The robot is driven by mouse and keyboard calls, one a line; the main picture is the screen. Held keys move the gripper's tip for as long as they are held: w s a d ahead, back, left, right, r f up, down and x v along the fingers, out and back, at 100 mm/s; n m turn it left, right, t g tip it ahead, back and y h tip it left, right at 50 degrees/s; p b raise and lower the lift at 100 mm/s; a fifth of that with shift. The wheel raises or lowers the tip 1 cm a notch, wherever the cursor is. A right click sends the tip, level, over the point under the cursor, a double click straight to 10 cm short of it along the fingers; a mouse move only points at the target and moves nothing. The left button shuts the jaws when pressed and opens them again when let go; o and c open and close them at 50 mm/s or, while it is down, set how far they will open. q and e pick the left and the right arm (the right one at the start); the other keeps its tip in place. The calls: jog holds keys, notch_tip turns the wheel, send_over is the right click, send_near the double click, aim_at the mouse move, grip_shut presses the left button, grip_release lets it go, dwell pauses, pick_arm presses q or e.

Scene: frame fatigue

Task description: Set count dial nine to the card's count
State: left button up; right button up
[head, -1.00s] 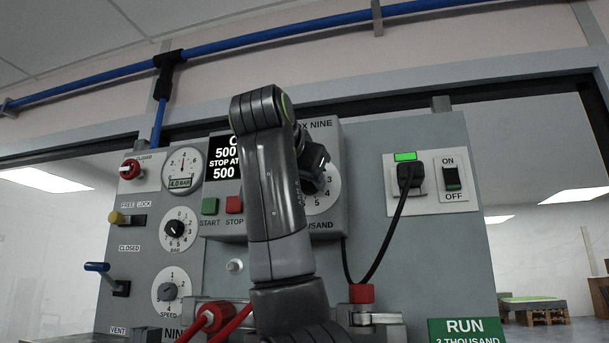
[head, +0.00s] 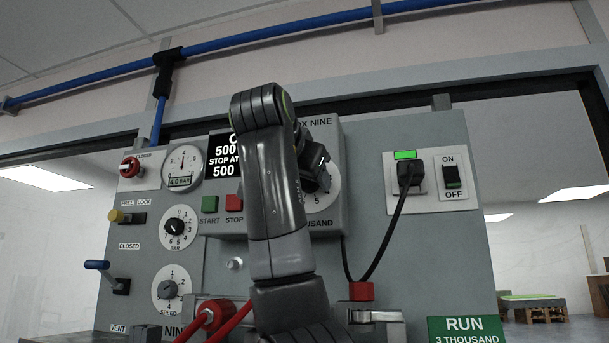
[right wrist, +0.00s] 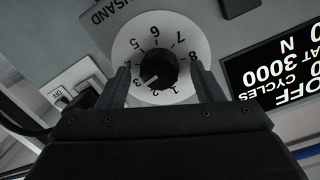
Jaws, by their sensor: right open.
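The count dial (head: 321,204) is a white numbered disc on the box marked nine, partly hidden by my right arm in the head view. In the right wrist view the dial (right wrist: 125,48) shows upside down, with a black knob (right wrist: 158,68) whose white pointer is toward 3. My right gripper (right wrist: 162,84) is open, its fingers on either side of the knob, with gaps visible. In the head view the right gripper (head: 316,166) is in front of the dial. The green card (head: 464,330) reads RUN 3 THOUSAND. My left gripper is out of view.
A black display (right wrist: 280,75) beside the dial shows 3000 in the wrist view. Start (head: 210,204) and stop (head: 234,202) buttons lie left of my arm. A black plug (head: 409,174) with a hanging cable and an on/off switch (head: 452,176) are to the right.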

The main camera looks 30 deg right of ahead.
jog(key=b+v, duration=0.3)
jog(key=v, duration=1.4)
jog(key=shift+a+b, duration=0.3)
jog(key=shift+b, duration=0.1)
jog(key=shift+d, duration=0.1)
